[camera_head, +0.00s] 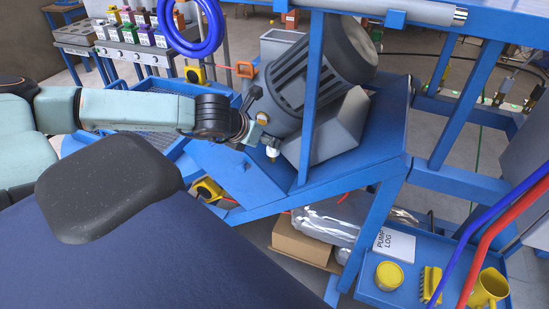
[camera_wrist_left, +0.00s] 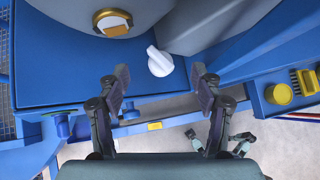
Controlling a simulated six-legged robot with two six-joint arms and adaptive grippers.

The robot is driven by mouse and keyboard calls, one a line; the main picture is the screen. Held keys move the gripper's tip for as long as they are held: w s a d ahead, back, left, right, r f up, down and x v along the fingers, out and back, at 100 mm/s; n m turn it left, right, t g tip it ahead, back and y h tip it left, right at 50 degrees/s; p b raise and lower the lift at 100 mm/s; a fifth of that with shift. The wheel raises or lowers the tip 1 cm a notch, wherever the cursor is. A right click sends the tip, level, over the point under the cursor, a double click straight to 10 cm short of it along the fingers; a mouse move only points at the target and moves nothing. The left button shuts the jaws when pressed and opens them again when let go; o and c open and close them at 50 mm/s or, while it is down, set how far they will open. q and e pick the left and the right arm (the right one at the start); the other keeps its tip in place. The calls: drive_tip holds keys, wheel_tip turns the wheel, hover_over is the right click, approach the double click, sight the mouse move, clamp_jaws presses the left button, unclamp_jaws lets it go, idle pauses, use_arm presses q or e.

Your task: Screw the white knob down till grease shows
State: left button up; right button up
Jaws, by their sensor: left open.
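The white knob (camera_wrist_left: 159,62) shows in the left wrist view, just beyond and between my left gripper's fingertips. It has a raised grip bar and stands by the grey motor housing over the blue plate. In the head view the knob (camera_head: 272,152) is a small white piece just below the gripper's tip. My left gripper (camera_wrist_left: 160,82) is open and empty, one finger on each side of the knob's line, with no contact visible. In the head view my left gripper (camera_head: 258,137) is small and partly hidden by its own wrist. No grease is visible. My right gripper is not in view.
A brass-coloured cap (camera_wrist_left: 113,23) sits left of the knob in the wrist view. The large grey motor (camera_head: 318,75) and a blue frame post (camera_head: 313,100) stand close right of the gripper. A blue tray (camera_head: 415,270) holds a yellow mug (camera_head: 488,288), brush and tub.

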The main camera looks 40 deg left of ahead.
use_arm(q)
drive_tip(key=s+d+f+m+g+b, duration=0.1)
drive_tip(key=s+d+f+m+b, duration=0.2)
drive_tip(key=f+m+b, duration=0.3)
drive_tip(key=s+d+f+m+g+b, duration=0.1)
drive_tip(key=s+d+f+m+b, duration=0.3)
drive_tip(key=f+m, duration=0.7)
drive_tip(key=s+d+f+m+g+h+b, duration=0.1)
drive_tip(key=s+d+f+m+b, duration=0.2)
drive_tip(key=d+f+m+b, duration=0.3)
wheel_tip(320, 180, down, 3)
drive_tip(key=m+b, duration=0.2)
drive_tip(key=m, duration=0.2)
drive_tip(key=shift+s, duration=0.3)
idle(0.5)
drive_tip(key=shift+r, duration=0.1)
